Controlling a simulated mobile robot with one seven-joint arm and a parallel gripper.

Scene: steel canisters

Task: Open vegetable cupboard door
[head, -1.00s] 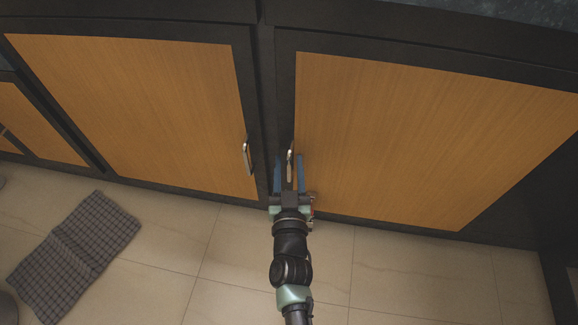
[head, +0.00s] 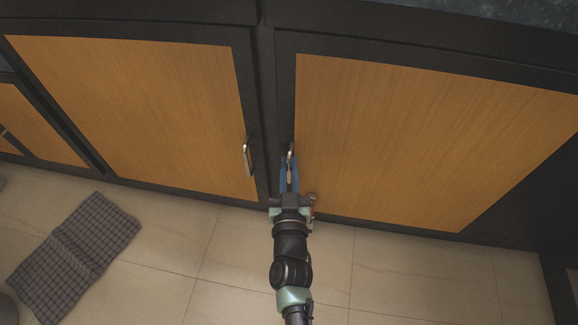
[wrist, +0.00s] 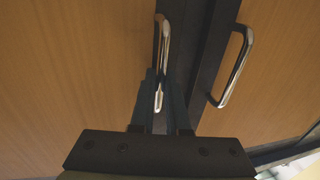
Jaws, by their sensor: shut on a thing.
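Two wood-panelled cupboard doors with dark frames stand side by side, a left door (head: 140,110) and a right door (head: 410,140). Both look closed. Which one is the vegetable cupboard is not marked. My gripper (head: 290,168) is at the right door's metal handle (head: 291,151), with its blue fingers shut on it. In the wrist view the fingers (wrist: 161,100) lie on both sides of this handle (wrist: 161,62). The left door's handle (head: 247,158) is free, just left of my gripper; it also shows at the right of the wrist view (wrist: 236,68).
A dark countertop (head: 480,18) runs above the doors. The tiled floor (head: 400,275) in front of the right door is clear. A grey checked mat (head: 75,250) lies on the floor at the left.

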